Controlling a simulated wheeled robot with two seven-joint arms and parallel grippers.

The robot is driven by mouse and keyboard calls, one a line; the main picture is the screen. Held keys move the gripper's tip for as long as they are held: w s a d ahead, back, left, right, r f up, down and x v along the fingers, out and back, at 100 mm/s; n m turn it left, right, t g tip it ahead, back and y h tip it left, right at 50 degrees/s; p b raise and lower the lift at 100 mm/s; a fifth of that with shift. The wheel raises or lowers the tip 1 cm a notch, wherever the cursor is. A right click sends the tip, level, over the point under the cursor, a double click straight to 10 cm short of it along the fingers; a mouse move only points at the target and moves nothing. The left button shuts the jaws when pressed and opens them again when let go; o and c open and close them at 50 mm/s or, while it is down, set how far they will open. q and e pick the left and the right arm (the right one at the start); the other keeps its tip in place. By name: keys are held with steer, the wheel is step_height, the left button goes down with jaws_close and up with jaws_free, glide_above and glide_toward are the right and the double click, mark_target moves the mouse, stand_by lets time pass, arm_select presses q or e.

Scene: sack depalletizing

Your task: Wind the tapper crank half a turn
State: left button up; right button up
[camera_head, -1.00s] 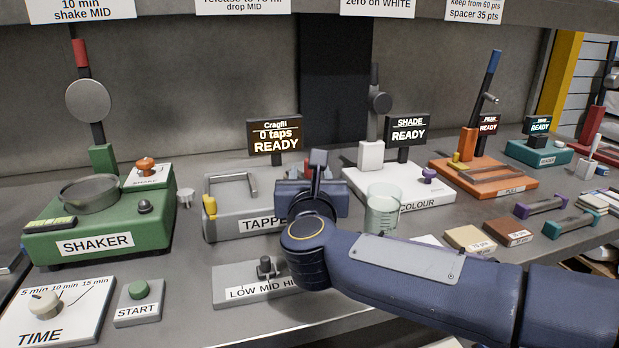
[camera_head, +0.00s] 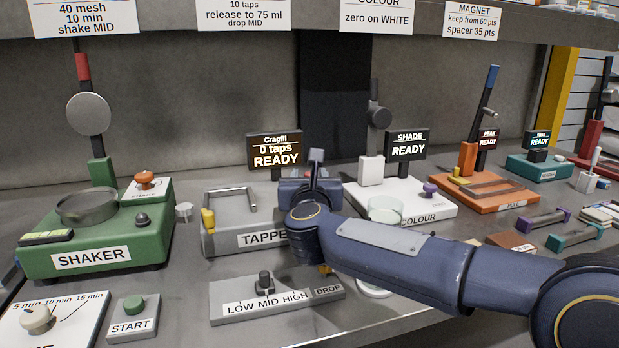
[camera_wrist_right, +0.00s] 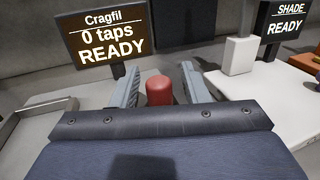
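The grey tapper (camera_head: 228,240) stands mid-counter, its label partly covered by my right arm. Its display (camera_head: 275,150) reads "Cragfil, 0 taps, READY". In the right wrist view a red upright knob (camera_wrist_right: 159,90), which looks like the crank handle, stands between the two fingers of my right gripper (camera_wrist_right: 160,85). The fingers are apart, with gaps showing on both sides of the knob. My left gripper is not in view.
The green shaker (camera_head: 100,235) stands left. A LOW MID HIGH switch panel (camera_head: 240,300) lies in front of the tapper. The white colour unit (camera_head: 430,208) and a clear beaker (camera_head: 385,205), partly behind my arm, are right. An overhead shelf (camera_head: 180,18) runs along the back.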

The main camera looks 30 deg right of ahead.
jaws_close()
steer(key=shift+a, duration=0.1)
steer(key=shift+s+a+f+m+g+h+b, duration=0.1)
steer(key=shift+a+m+g+h+b, duration=0.15)
steer(key=shift+m+g+h, duration=0.35)
steer(key=shift+s+a+m+g+h+b, duration=0.1)
steer(key=shift+m+g+h+b, duration=0.15)
steer(key=shift+m+g+h, duration=0.35)
steer(key=shift+a+f+m+g+h+b, duration=0.1)
steer(key=shift+a+m+g+h+b, duration=0.2)
steer(key=shift+h, duration=0.5)
steer(key=shift+s+a+r+m+g+h+b, duration=0.15)
steer(key=shift+m+g+h+b, duration=0.1)
steer(key=shift+m+g+h, duration=0.55)
steer(key=shift+a+m+g+h+b, duration=0.1)
steer(key=shift+m+g+h+b, duration=0.15)
steer(key=shift+m+g+h, duration=0.55)
steer(key=shift+g, duration=0.4)
jaws_free()
steer(key=shift+r, duration=0.1)
